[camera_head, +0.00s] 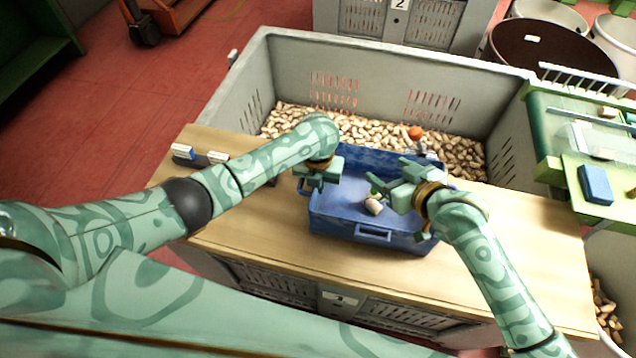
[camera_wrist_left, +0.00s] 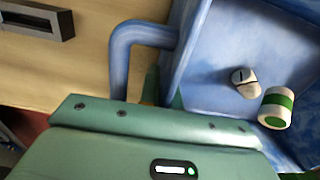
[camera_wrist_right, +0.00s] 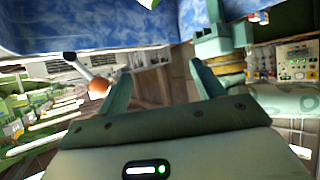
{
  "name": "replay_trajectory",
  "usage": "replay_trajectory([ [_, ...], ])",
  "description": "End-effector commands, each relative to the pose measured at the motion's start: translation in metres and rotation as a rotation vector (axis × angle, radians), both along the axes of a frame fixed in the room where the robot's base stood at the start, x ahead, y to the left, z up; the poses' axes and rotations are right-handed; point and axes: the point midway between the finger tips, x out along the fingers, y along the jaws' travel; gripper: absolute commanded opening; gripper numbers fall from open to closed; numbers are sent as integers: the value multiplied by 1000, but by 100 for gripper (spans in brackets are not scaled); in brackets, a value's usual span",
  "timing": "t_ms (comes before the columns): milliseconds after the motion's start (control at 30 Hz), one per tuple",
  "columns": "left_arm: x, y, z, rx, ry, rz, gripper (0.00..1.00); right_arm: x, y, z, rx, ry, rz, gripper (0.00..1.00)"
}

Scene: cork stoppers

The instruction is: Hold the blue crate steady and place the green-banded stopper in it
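The blue crate (camera_head: 335,222) sits on the wooden board. The green-banded stopper (camera_wrist_left: 277,108), white with a green band and green end, appears to lie on the crate floor in the left wrist view. A pale stopper with a dark line (camera_wrist_left: 245,82) lies beside it. In the head view a stopper (camera_head: 373,206) shows in the crate below my right gripper. My left gripper (camera_head: 318,178) is at the crate's left wall, its fingers on either side of the rim, apparently shut on it. My right gripper (camera_wrist_right: 160,85) is open and empty above the crate's right part.
A grey bin (camera_head: 390,60) full of corks stands behind the board (camera_head: 510,240). An orange ball on a stem (camera_head: 415,132) stands behind the crate. A green bench with a blue block (camera_head: 595,185) is at right.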

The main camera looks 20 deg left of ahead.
Motion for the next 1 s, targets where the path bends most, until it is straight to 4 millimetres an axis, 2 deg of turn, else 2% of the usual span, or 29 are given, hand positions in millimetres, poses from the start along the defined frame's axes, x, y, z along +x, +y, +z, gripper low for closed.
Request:
replay_trajectory([
  [233, 0, 0, 0, -1, -1, 0, 0, -7, -8, 5, -2, -1, 0, 68],
  [600, 0, 0, 0, -1, -1, 0, 0, -59, -57, 44, -3, 0, 1, 68],
  [700, 0, 0, 0, -1, -1, 0, 0, -68, -66, 51, -1, 1, 0, 68],
  [1000, 0, 0, 1, -2, -1, 0, 0, -76, -73, 57, 0, 2, 0, 68],
])
